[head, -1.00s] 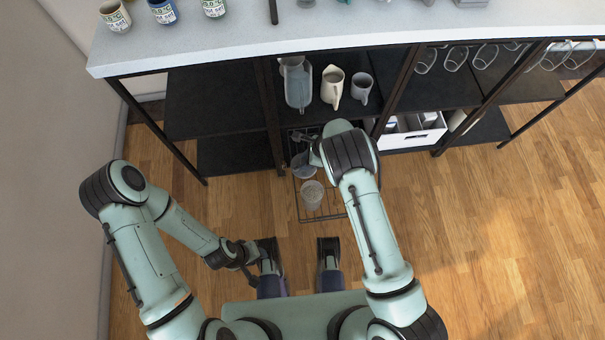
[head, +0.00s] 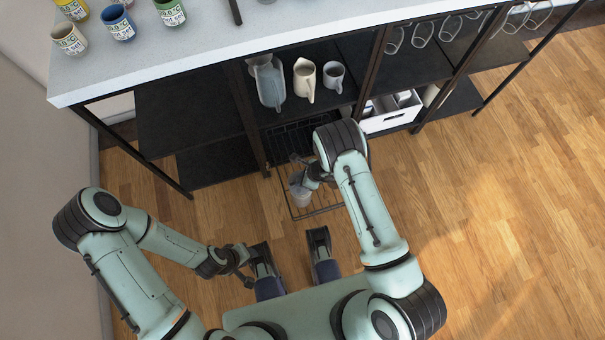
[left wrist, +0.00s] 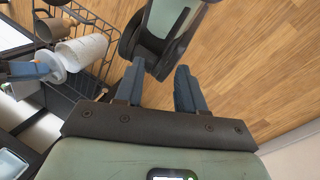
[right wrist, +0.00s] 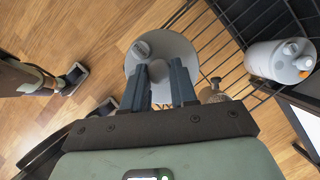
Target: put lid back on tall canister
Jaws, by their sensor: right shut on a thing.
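My right gripper (right wrist: 160,82) is shut on a round grey lid (right wrist: 178,48). The lid also shows edge-on in the left wrist view (left wrist: 74,58), at the end of a pale cylindrical canister (left wrist: 92,46). In the head view the canister (head: 300,196) stands in the pulled-out wire basket, and my right gripper (head: 304,180) is right over it. My left gripper (left wrist: 158,90) is open and empty, low at the left in the head view.
The wire basket (head: 318,211) sticks out below the shelves. A white container (right wrist: 275,62) shows at the right of the right wrist view. Pitchers (head: 270,85) stand on the shelf above. The floor in front is clear.

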